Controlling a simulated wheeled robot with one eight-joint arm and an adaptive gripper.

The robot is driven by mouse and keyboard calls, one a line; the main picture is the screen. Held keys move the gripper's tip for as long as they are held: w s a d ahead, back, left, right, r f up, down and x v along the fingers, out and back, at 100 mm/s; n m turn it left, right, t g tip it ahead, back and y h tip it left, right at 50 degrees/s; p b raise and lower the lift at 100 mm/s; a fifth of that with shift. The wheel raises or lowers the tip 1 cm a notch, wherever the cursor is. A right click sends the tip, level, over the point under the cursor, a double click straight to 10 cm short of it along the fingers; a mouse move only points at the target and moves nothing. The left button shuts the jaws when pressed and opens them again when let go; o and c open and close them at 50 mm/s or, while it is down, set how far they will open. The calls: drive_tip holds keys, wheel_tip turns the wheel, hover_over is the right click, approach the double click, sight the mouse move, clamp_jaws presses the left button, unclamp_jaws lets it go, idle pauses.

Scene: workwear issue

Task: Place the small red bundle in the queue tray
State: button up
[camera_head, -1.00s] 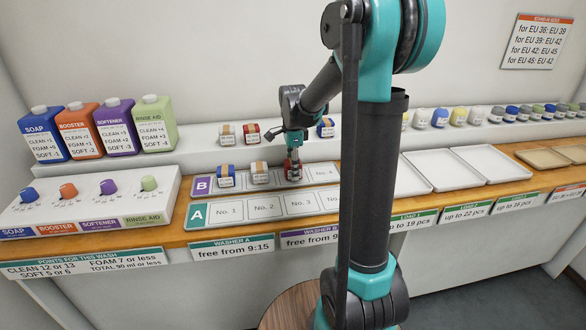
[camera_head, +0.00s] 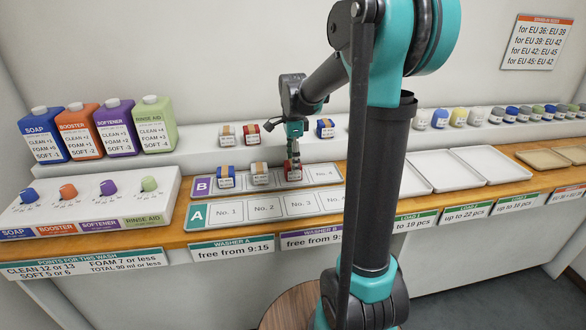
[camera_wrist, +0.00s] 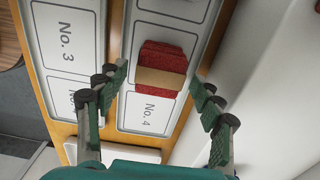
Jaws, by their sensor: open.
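A red bundle with a tan band (camera_head: 293,172) lies on the purple-marked B tray (camera_head: 196,213), third in its row, beside the slot marked No. 4. The wrist view shows this red bundle (camera_wrist: 162,68) lying slightly askew, its lower end close to or over the No. 4 slot's edge. My gripper (camera_head: 293,153) is above it, open and empty. In the wrist view the fingers of my gripper (camera_wrist: 160,84) stand apart on either side of the bundle, with visible room around it. Another red bundle (camera_head: 250,133) sits on the back shelf.
A blue bundle (camera_head: 226,176) and a pale bundle (camera_head: 260,173) occupy the B row left of the red one. The A tray (camera_head: 275,222) in front looks empty. Blue (camera_head: 325,128) and pale (camera_head: 227,134) bundles stand on the shelf. My arm hides part of the counter.

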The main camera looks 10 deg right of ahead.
wheel_tip(320, 180, up, 9)
drive_tip(key=shift+f, duration=0.2)
